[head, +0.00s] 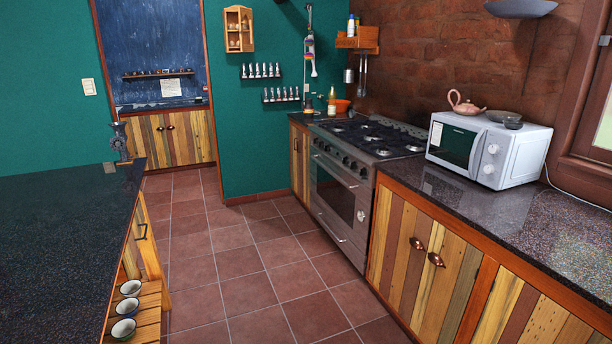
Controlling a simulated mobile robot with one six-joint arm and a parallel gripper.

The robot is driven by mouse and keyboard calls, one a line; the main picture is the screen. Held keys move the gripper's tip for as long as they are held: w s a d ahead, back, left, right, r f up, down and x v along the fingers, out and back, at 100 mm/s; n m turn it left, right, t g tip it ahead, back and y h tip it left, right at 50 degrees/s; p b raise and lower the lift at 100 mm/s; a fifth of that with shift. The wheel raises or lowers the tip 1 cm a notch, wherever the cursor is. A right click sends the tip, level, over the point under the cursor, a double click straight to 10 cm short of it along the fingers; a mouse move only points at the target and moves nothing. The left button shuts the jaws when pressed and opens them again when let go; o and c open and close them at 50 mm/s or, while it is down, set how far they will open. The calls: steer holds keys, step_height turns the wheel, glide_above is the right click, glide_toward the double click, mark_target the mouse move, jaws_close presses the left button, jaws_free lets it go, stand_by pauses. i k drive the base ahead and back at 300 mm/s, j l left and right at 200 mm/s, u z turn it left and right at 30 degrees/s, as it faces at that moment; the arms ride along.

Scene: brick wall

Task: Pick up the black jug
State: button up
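I cannot make out a black jug in the head view. A pinkish-brown teapot (466,107) stands on top of the white microwave (480,152) on the right counter. A small dark cup or bowl (513,123) sits to its right, in front of a dark shallow dish (500,115). A dark metal device (119,140), resembling a hand grinder, stands at the far end of the left counter. My gripper is not in view.
A dark speckled counter (60,235) fills the left, with enamel cups (124,328) on shelves below. A stove (345,185) and right counter (575,240) line the brick wall. The tiled floor (240,265) between is clear. Bottles stand beyond the stove.

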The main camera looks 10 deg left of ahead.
mark_target(308, 110)
steer(key=i+j+u, duration=0.5)
steer(key=i, duration=0.9)
steer(key=i+l+u, duration=0.1)
steer(key=i+u, duration=0.4)
steer(key=i, duration=0.95)
